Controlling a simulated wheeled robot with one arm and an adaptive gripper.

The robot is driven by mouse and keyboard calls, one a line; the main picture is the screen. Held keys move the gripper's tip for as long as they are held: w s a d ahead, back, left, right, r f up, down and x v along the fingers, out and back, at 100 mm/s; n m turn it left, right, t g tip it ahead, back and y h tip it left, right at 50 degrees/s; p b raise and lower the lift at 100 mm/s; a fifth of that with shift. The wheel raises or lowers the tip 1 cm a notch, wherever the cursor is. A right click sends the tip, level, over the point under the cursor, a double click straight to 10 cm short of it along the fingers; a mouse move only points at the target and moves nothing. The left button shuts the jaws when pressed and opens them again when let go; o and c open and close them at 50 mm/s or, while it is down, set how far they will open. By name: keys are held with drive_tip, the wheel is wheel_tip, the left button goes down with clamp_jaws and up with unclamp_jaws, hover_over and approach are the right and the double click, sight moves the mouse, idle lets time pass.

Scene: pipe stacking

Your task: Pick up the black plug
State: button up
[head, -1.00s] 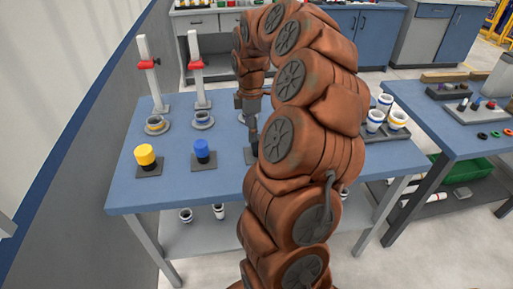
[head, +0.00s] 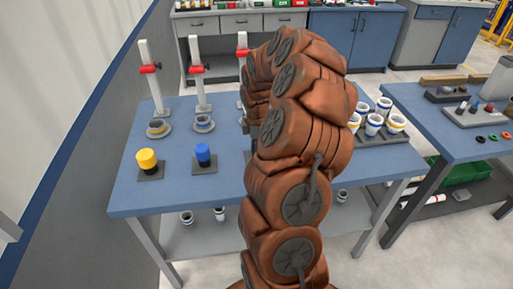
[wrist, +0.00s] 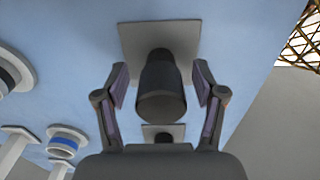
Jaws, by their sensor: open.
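The black plug (wrist: 160,78) stands on a grey square plate (wrist: 130,40) on the blue table, seen from above in the wrist view. My gripper (wrist: 160,82) is open, with one finger on each side of the plug and a visible gap at both sides. Whether the fingertips are level with the plug I cannot tell. In the head view my own arm hides the black plug and the gripper.
A yellow plug (head: 147,159) and a blue plug (head: 203,153) stand on plates at the left of the table (head: 185,193). Behind them are stands with red clamps (head: 150,69) and ringed sockets (head: 159,128). Several white cups (head: 374,124) stand at the right.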

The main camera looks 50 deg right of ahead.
drive_tip(key=c, duration=1.3)
drive_tip(key=shift+r, duration=0.1)
drive_tip(key=shift+r+b, duration=0.55)
drive_tip(key=shift+r, duration=1.05)
drive_tip(key=shift+a+r, duration=0.1)
drive_tip(key=shift+r, duration=0.05)
drive_tip(key=s+a+b, duration=0.1)
drive_tip(key=s+a, duration=0.1)
drive_tip(key=a, duration=0.2)
drive_tip(key=s+a+r+b, duration=0.1)
drive_tip(key=s+a, duration=0.1)
drive_tip(key=a, duration=0.3)
drive_tip(key=s+a+b, duration=0.1)
drive_tip(key=s+a, duration=0.2)
drive_tip(key=a, duration=0.2)
drive_tip(key=shift+a+r, duration=0.15)
drive_tip(key=shift+r, duration=0.05)
